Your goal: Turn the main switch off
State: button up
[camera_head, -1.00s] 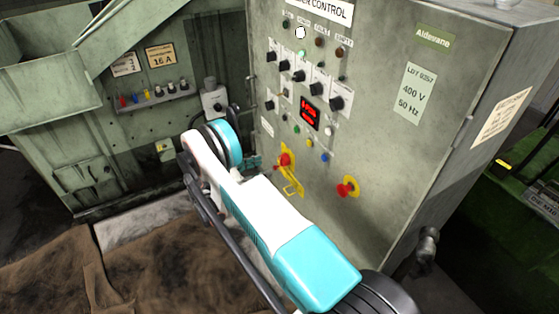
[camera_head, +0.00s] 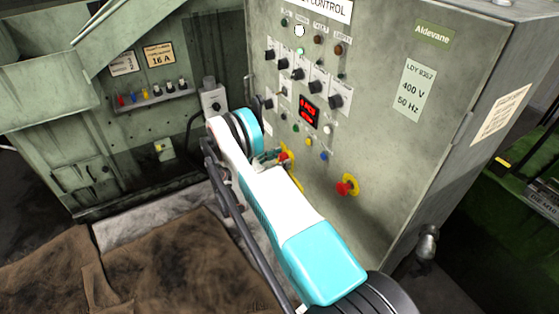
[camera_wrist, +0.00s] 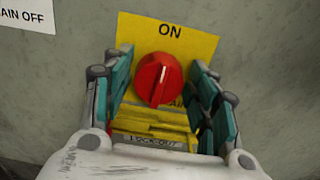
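The main switch is a red rotary knob (camera_wrist: 158,79) on a yellow plate (camera_wrist: 199,43) marked ON at its top. The knob's white line points up, towards ON. A yellow lock-out hasp (camera_wrist: 150,127) lies below the knob. My gripper (camera_wrist: 163,72) is open, with teal finger pads on the left and right of the knob and a visible gap on each side. I cannot tell whether the fingertips reach around it in depth. In the head view the red switch (camera_head: 285,153) is partly hidden by my arm and gripper (camera_head: 269,158).
A red emergency-stop button (camera_head: 347,186) on a yellow base is right of the switch. A small grey box (camera_head: 214,101) is at the left. A MAIN OFF label (camera_wrist: 25,14) is upper left.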

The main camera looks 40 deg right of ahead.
jog(key=c, duration=0.5)
jog(key=n, duration=0.3)
jog(key=shift+w+n, duration=0.1)
jog(key=shift+n, duration=0.3)
jog(key=n, duration=0.4)
jog(key=shift+w+n, duration=0.1)
jog(key=shift+n, duration=0.2)
jog(key=n, duration=0.9)
jog(key=shift+w+d+f, duration=0.1)
jog(key=shift+f, duration=0.15)
jog(key=shift+n, duration=0.4)
